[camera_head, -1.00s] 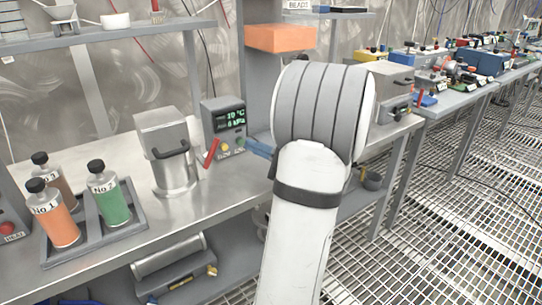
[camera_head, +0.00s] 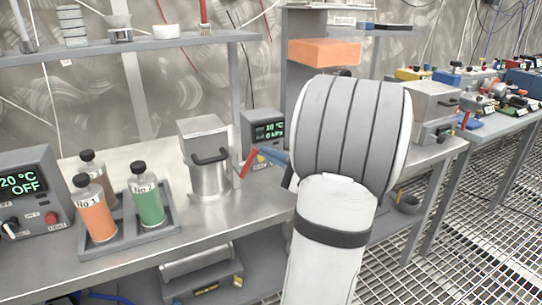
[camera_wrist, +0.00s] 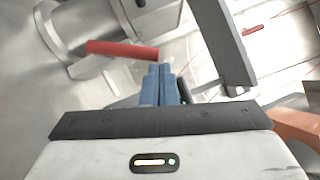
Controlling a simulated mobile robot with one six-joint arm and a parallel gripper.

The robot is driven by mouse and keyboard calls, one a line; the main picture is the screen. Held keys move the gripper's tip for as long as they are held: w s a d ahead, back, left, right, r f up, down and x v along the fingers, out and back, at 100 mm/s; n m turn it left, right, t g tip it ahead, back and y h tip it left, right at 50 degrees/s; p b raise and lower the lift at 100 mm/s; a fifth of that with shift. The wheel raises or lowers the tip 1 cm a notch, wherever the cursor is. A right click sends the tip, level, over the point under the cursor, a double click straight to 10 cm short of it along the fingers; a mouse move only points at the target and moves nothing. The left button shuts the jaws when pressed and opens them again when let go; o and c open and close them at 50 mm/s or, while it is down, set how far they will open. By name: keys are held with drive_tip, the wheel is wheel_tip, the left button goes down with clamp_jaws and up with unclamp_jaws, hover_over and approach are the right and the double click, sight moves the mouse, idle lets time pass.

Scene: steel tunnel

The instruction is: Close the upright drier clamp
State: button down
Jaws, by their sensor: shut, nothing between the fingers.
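The upright drier (camera_head: 208,172) is a steel canister with a square lid and a black handle, standing on the bench. Its red clamp lever (camera_head: 249,162) sticks up at a tilt on the drier's right side. In the wrist view the red lever (camera_wrist: 122,49) lies across the upper left, beside the steel body (camera_wrist: 75,30). My gripper (camera_head: 264,154) is shut and empty, its blue fingers just right of the lever. In the wrist view the fingertips (camera_wrist: 160,68) are close to the lever's free end; I cannot tell whether they touch.
A display box (camera_head: 263,133) stands behind the lever. A rack (camera_head: 128,240) with capped bottles and a heater box (camera_head: 35,195) are to the left. A shelf (camera_head: 130,45) runs above. Another steel device (camera_head: 200,262) lies below the bench. The bench front is clear.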

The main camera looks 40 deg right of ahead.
drive_tip(key=shift+a+r+n+g, duration=0.2)
drive_tip(key=shift+r+n+g, duration=0.1)
drive_tip(key=shift+n, duration=0.1)
drive_tip(key=shift+w+a+r+n+g+h+b, duration=0.15)
drive_tip(key=shift+a+r+n+g+b, duration=0.3)
drive_tip(key=shift+n+b, duration=0.3)
drive_tip(key=shift+w+a+r+n+g+h+b, duration=0.25)
drive_tip(key=shift+a+n+g+b, duration=0.25)
drive_tip(key=shift+a+n+b, duration=0.25)
drive_tip(key=shift+w+a+r+n+g+h+b, duration=0.1)
drive_tip(key=shift+a+r+n+g+b, duration=0.35)
drive_tip(key=shift+n+b, duration=0.35)
drive_tip(key=shift+s, duration=0.1)
drive_tip(key=w+d+p+v, duration=0.1)
drive_tip(key=d+p+v, duration=0.1)
drive_tip(key=v, duration=1)
drive_tip(key=shift+s+d+r, duration=0.15)
drive_tip(key=shift+s+d, duration=0.25)
drive_tip(key=shift+d, duration=0.1)
